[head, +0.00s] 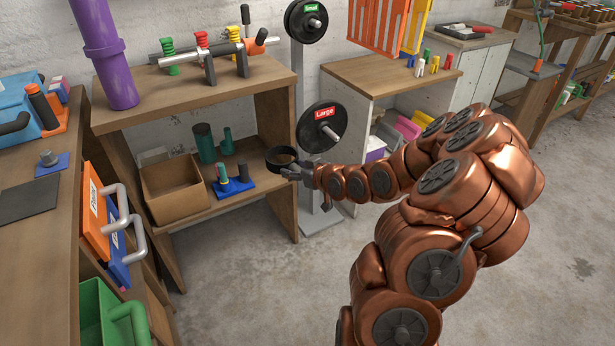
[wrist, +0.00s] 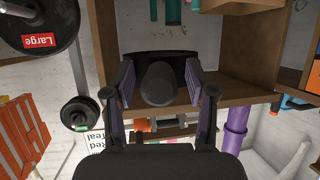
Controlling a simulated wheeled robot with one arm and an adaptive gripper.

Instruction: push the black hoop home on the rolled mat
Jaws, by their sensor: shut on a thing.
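The black hoop (head: 281,157) is a short, wide ring held at the front right of the middle shelf. My gripper (head: 294,172) is shut on its near side. In the wrist view the hoop (wrist: 160,58) shows as a dark band between the two fingers (wrist: 160,95), with a dark grey rounded piece in front of it. A dark teal upright roll (head: 205,143), which looks like the rolled mat, stands at the back of the shelf. The hoop is apart from it, to its right and nearer. A teal piece (wrist: 173,10) shows at the top of the wrist view.
An open cardboard box (head: 174,190) sits left on the shelf. A blue base with pegs (head: 236,187) and a slimmer green cylinder (head: 227,142) stand between box and hoop. The upper shelf board (head: 190,90) is overhead. A rack with a "Large" disc (head: 318,128) stands close right.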

